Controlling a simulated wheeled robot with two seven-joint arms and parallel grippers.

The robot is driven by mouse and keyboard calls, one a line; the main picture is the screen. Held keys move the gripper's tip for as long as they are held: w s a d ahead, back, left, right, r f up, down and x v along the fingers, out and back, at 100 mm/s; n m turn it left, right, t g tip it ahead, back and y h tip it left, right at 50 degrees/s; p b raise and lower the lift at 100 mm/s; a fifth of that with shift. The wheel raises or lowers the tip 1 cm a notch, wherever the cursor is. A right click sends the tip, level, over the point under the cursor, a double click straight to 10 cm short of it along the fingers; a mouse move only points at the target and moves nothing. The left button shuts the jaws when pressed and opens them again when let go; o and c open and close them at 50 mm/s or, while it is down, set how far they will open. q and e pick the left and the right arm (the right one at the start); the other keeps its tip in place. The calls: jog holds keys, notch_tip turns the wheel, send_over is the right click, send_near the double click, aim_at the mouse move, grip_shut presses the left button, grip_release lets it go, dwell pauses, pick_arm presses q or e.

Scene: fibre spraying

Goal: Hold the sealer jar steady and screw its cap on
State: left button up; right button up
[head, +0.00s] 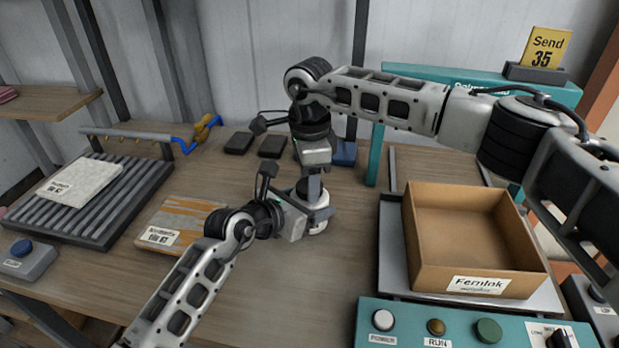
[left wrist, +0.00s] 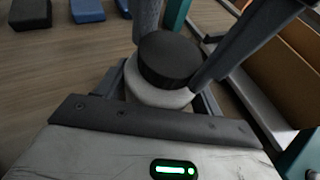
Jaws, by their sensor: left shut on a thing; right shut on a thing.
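The sealer jar, a pale round jar (left wrist: 152,92), stands on the table between the fingers of my left gripper (left wrist: 160,100). Its black ribbed cap (left wrist: 170,60) sits over the jar's mouth, and I cannot tell how far it is threaded. My left gripper (head: 312,217) is shut around the jar from the front left in the head view. My right gripper (head: 314,182) comes down from above and is shut on the cap, with a finger on either side of it. The grippers hide much of the jar in the head view.
An open cardboard box (head: 470,225) stands on a tray at the right, behind a teal button panel (head: 460,325). A ribbed rack (head: 90,215) with a pale sheet and a wooden board (head: 165,225) lie at the left. Dark blocks (head: 272,146) lie behind the grippers.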

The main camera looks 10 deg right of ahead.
jog(key=m, duration=1)
jog(key=shift+m, duration=0.3)
jog(key=m, duration=1)
jog(key=shift+f, duration=0.1)
jog(key=o, duration=1.1)
jog(key=shift+r, duration=2.3)
